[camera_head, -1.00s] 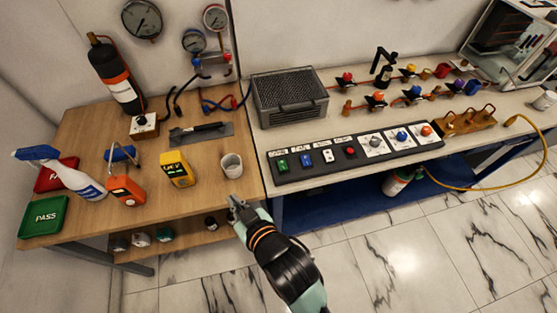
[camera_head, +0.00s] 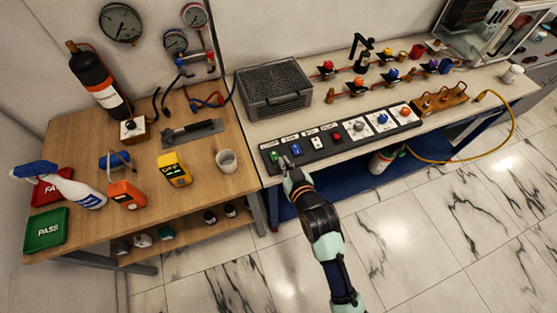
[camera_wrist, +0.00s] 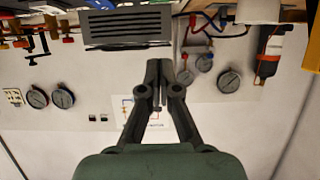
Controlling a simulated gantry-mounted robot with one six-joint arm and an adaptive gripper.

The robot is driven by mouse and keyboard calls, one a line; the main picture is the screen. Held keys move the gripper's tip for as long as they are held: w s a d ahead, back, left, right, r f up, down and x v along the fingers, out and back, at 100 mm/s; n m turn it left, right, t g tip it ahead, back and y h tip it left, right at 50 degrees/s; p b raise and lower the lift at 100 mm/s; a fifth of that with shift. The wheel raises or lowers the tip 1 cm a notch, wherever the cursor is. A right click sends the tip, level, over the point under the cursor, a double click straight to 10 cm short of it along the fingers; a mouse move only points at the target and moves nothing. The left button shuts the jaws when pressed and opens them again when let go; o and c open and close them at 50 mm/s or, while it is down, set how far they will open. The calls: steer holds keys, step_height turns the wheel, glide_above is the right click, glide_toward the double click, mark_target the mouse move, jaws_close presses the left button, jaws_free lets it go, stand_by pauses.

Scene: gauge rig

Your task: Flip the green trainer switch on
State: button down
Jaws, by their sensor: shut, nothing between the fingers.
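The green trainer switch (camera_head: 274,157) is at the left end of the black trainer panel (camera_head: 350,146), on the front of the right bench. My gripper (camera_head: 286,164) is at the panel's front edge, just right of the green switch and below the blue switch (camera_head: 296,149). Its fingers are together and hold nothing, as the wrist view (camera_wrist: 162,75) also shows. I cannot tell whether the fingertips touch the panel. The switch's lever position is too small to read. The wrist view does not show the green switch.
A white switch (camera_head: 317,143), a red button (camera_head: 337,136) and several knobs continue along the panel to the right. A grey vented box (camera_head: 274,90) stands behind it. A white cup (camera_head: 227,161) is on the wooden bench to the left. The floor in front is clear.

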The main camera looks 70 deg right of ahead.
steer(key=b, duration=0.1)
glide_above(278, 165)
step_height(278, 165, down, 2)
steer(key=shift+f, duration=0.2)
steer(key=shift+s+f+b, duration=0.1)
steer(key=shift+f+b, duration=0.6)
steer(key=shift+f, duration=1.2)
steer(key=shift+a, duration=0.1)
